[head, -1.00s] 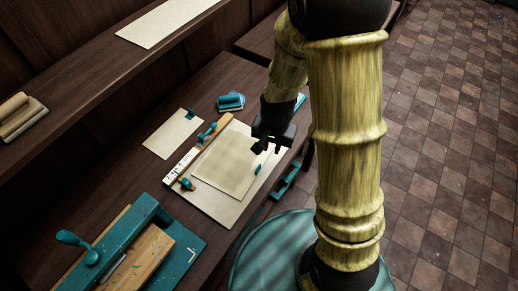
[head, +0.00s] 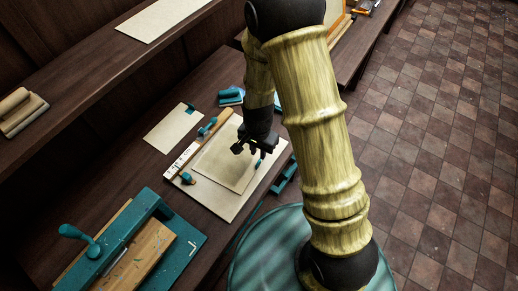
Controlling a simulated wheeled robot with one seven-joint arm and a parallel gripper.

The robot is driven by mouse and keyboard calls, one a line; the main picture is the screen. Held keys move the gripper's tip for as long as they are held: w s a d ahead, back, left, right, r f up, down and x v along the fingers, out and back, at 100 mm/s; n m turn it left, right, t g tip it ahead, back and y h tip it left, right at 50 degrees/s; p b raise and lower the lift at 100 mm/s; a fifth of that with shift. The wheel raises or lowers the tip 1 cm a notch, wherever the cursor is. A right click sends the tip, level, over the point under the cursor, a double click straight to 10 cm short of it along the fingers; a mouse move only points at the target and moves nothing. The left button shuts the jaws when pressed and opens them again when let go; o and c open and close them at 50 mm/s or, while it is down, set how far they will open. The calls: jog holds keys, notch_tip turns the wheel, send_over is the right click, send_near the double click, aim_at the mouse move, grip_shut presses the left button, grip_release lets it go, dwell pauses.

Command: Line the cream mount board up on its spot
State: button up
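A cream mount board (head: 222,172) lies flat, slightly turned, on a larger pale base board (head: 225,208) on the dark bench. A wooden rail with a white scale (head: 184,158) runs along its left side, with teal knobs (head: 188,178) by it. A small teal piece (head: 258,163) sits at the board's right edge. My gripper (head: 248,153) hangs above the board's upper right part, its dark fingers apart with nothing seen between them. It hides part of the board's far corner. Whether the fingertips touch the board cannot be told.
Another cream sheet (head: 170,130) with a teal corner piece lies to the left. A teal press-like tool (head: 150,240) stands at the front left. A teal block (head: 231,96) is behind. A shelf (head: 100,78) at the left bears a long cream sheet and a wooden block.

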aim_at(258, 158)
notch_tip(258, 158, down, 7)
jog(key=b, duration=0.4)
jog(key=shift+r+b, duration=0.2)
jog(key=shift+b, duration=0.2)
jog(key=shift+c, duration=0.4)
grip_shut()
jog(key=shift+r, duration=0.1)
jog(key=shift+r+p, duration=0.6)
jog(key=shift+w+r, duration=0.1)
jog(key=shift+w, duration=0.1)
